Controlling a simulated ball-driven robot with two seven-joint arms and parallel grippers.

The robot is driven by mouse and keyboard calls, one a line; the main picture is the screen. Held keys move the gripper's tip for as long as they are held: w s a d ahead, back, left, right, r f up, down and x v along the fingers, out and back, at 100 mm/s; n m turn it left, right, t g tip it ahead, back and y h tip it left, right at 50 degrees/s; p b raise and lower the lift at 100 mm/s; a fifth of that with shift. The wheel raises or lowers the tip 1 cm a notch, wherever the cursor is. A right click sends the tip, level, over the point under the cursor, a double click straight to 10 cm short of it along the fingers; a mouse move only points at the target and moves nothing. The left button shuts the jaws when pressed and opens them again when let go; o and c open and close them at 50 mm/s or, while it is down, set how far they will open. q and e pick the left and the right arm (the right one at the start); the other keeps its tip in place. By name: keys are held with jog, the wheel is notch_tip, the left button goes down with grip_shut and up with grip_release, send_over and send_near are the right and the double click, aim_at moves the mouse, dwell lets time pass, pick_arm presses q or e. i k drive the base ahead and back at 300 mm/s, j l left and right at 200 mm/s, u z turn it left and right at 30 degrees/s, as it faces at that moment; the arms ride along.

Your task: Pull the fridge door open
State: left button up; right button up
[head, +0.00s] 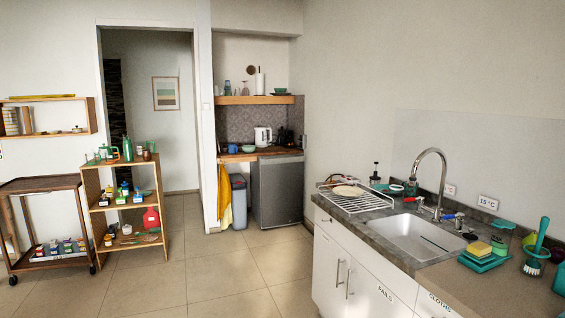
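A small dark grey fridge (279,192) stands under the wooden counter in the nook at the back, near the picture's middle. Its front faces the room, and its door looks shut. No handle can be made out at this distance. Open floor lies between me and the fridge. Neither my left nor my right gripper is in view.
A grey bin (238,203) and a yellow cloth (225,203) are left of the fridge. A white sink cabinet (345,275) with a grey worktop fills the right foreground. A wooden shelf unit (92,205) and a dark trolley (42,184) stand left. The tiled floor (215,270) between is clear.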

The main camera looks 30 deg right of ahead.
aim_at(281, 178)
jog(key=i+l+z, duration=0.25)
jog(key=i, duration=0.4)
jog(key=i+j+z, duration=0.1)
jog(key=i+z, duration=0.15)
jog(key=i, duration=2.4)
jog(key=i+z, duration=0.15)
jog(key=i, duration=0.35)
jog(key=i+z, duration=0.2)
jog(key=i, duration=0.3)
jog(key=i+z, duration=0.15)
jog(key=i, duration=0.35)
jog(key=i+j+z, duration=0.2)
jog(key=i, duration=0.25)
jog(key=i+j+z, duration=0.15)
jog(key=i, duration=0.35)
